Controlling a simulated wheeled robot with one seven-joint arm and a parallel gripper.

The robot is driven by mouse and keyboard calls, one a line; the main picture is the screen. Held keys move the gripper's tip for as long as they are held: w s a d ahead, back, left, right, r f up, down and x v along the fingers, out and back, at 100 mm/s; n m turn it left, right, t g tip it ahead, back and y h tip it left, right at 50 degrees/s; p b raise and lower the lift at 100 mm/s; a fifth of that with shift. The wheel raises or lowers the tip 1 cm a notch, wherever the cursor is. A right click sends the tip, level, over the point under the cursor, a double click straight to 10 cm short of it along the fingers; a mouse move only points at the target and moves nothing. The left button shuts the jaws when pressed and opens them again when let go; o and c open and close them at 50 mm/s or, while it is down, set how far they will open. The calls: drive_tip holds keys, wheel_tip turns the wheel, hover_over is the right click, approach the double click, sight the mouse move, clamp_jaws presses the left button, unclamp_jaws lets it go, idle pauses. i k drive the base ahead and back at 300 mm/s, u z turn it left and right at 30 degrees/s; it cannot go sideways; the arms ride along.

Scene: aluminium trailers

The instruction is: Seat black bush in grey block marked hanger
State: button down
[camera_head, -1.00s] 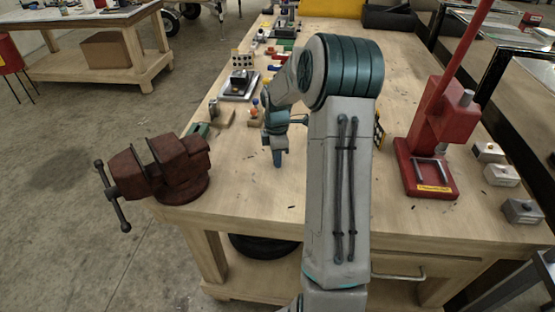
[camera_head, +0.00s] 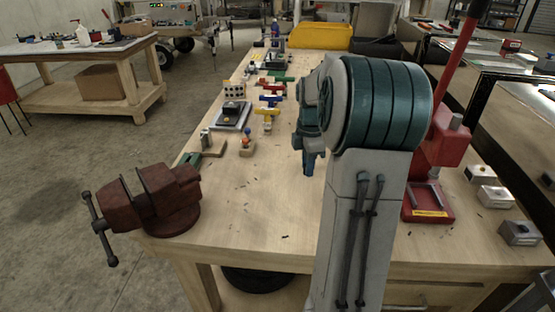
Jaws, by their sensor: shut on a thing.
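My gripper (camera_head: 308,170) hangs fingers down above the middle of the workbench, left of my upper arm. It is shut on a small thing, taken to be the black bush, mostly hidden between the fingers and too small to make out. Three small grey blocks stand near the bench's right edge: a far one (camera_head: 481,172), a middle one (camera_head: 495,196) and a near one (camera_head: 519,233). Their labels are too small to read, so I cannot tell which is marked hanger. My gripper is well to the left of all three.
A red press (camera_head: 430,208) stands between my arm and the blocks. A rusty red vise (camera_head: 155,205) sits at the left front corner. The front middle of the bench (camera_head: 260,210) is clear.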

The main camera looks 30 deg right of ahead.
sight(509, 230)
drive_tip(key=z, duration=0.05)
drive_tip(key=k, duration=1)
drive_tip(key=u, duration=0.05)
